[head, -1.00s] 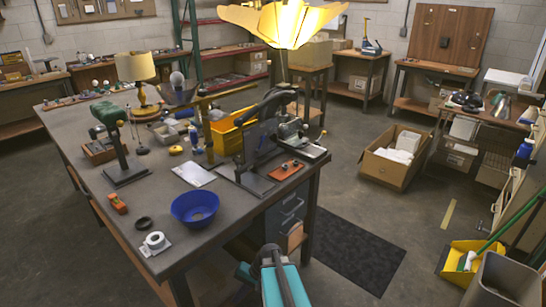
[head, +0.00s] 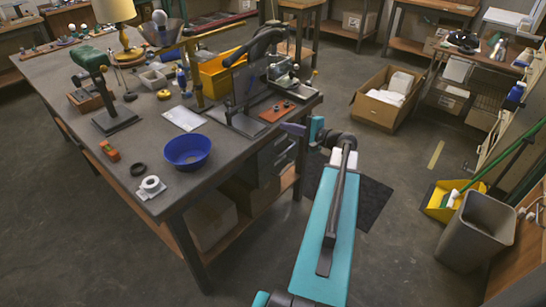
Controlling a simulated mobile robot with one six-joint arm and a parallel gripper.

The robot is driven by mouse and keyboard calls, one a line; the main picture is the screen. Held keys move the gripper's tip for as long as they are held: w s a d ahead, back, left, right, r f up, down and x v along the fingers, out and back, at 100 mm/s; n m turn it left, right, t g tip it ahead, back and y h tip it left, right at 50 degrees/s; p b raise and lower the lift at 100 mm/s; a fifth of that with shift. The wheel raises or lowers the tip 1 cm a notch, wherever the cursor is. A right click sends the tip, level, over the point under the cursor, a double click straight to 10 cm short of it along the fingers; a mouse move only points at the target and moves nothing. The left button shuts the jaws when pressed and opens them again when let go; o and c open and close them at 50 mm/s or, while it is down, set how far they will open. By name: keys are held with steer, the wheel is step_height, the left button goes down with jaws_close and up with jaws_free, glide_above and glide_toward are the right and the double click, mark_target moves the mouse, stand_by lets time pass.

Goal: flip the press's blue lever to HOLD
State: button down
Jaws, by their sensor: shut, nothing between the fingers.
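The dark press (head: 264,42) stands near the right edge of the workbench, with its curved arm on top and a flat base plate (head: 238,122) on the bench. A thin bluish upright part (head: 250,84) shows within its frame. I cannot tell whether this is the blue lever, or which way the lever points.
A blue bowl (head: 186,152), white paper (head: 184,118), an orange-brown plate (head: 276,111) and a yellow bin (head: 221,72) are on the bench. A green drill press (head: 92,58) stands at left. A cardboard box (head: 385,99) and grey bin (head: 478,232) stand on the floor.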

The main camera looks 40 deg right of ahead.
steer(key=s+d+r+m+t+h, duration=0.1)
steer(key=d+r+m+t, duration=0.1)
steer(key=d+r, duration=0.2)
step_height(320, 180, up, 4)
steer(key=shift+s+d+f+t, duration=0.15)
steer(key=shift+f+t, duration=0.05)
steer(key=shift+t, duration=0.1)
steer(key=shift+d, duration=0.1)
